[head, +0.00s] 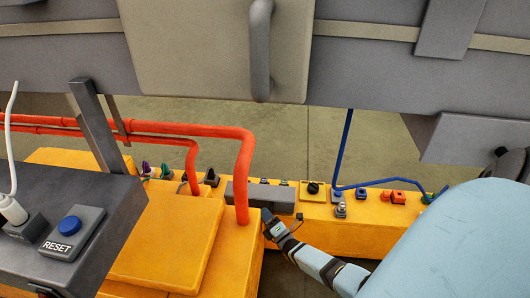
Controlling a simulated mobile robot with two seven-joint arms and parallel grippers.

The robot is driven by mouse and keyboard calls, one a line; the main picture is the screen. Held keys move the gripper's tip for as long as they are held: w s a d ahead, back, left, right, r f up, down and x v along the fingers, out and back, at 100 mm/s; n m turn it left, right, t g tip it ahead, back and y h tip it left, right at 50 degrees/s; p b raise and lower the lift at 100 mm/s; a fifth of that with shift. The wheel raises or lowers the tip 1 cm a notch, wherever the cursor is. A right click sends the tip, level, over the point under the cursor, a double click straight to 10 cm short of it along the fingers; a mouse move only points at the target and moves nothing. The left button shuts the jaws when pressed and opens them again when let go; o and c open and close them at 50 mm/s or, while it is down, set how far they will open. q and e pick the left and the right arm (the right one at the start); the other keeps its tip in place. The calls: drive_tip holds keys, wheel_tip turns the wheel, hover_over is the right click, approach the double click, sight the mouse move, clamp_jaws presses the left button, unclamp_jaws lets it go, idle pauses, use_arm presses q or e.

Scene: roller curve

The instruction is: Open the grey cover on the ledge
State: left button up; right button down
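The grey cover (240,193) is a low dark grey box shape on the yellow ledge (340,232), near the middle of the head view. It looks closed, lying flat along the ledge. An orange pipe passes in front of its left part. My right arm comes in from the lower right. My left gripper is not in view.
A dark console with a blue RESET button (69,225) stands at the left. A yellow knob plate (313,189) and several small connectors line the ledge. A blue cable (345,150) hangs at right. A beige panel (190,50) with a handle is above.

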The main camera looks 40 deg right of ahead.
drive_tip(key=shift+r, duration=0.15)
use_arm(q)
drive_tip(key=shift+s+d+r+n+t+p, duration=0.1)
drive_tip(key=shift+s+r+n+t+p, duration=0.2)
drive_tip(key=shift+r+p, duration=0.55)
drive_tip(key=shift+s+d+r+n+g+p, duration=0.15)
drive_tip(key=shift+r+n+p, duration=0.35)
drive_tip(key=shift+p, duration=0.55)
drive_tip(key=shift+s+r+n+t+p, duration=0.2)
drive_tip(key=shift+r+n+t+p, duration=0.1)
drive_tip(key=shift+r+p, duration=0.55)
use_arm(e)
drive_tip(key=shift+w+d+r+m+g, duration=0.3)
drive_tip(key=shift+d+r+m+g, duration=0.1)
drive_tip(key=shift+r, duration=0.3)
drive_tip(key=shift+w+d+r+m+g, duration=0.3)
drive_tip(key=shift+d+r+m+g, duration=0.1)
drive_tip(key=shift+r, duration=0.25)
drive_tip(key=shift+w+d+r+m+g, duration=0.3)
drive_tip(key=shift+d+r+m, duration=0.1)
drive_tip(key=shift+r, duration=0.3)
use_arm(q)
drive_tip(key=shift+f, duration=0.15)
use_arm(e)
drive_tip(key=c, duration=1.4)
unclamp_jaws()
